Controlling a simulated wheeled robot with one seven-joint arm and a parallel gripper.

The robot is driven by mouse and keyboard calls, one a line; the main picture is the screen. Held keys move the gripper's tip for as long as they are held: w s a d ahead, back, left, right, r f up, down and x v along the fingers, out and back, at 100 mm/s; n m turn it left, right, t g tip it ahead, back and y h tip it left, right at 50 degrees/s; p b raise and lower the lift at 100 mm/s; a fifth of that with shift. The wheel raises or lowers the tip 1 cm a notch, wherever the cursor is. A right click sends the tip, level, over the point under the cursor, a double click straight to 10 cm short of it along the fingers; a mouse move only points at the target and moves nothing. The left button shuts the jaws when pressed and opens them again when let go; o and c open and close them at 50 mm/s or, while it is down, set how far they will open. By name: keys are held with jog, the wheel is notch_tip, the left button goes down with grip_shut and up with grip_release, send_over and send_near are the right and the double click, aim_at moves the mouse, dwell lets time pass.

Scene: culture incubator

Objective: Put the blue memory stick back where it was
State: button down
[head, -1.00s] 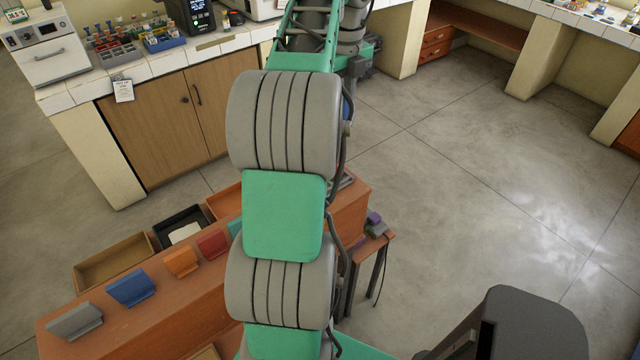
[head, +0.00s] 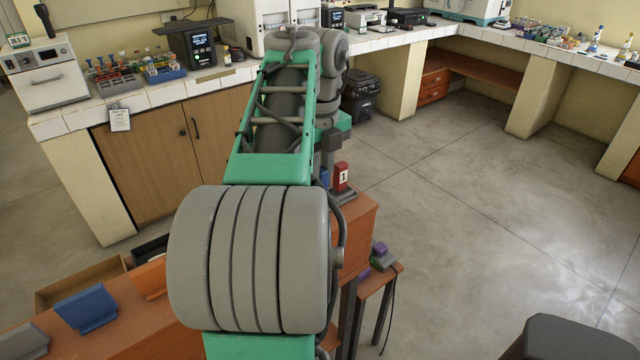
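A small blue piece (head: 324,177), which may be the blue memory stick, shows at the right edge of my arm above the wooden bench. It is mostly hidden, and I cannot tell whether it is held. A dark part at the end of my arm, probably my gripper (head: 331,148), is just above it. Its fingers cannot be made out. A red block marked 1 (head: 341,176) stands upright right beside the blue piece, on a grey base (head: 346,196) at the bench's far end.
The wooden bench (head: 165,322) carries a blue stand (head: 86,308), an orange stand (head: 149,278) and a grey stand (head: 22,341). A lower side table (head: 394,270) holds a purple piece (head: 379,248).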

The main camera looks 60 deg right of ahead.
jog(key=shift+f, duration=0.15)
jog(key=c, duration=1.3)
grip_release()
jog(key=shift+c, duration=0.2)
notch_tip(320, 180, up, 12)
jog(key=p, duration=1.1)
jog(key=shift+r, duration=0.2)
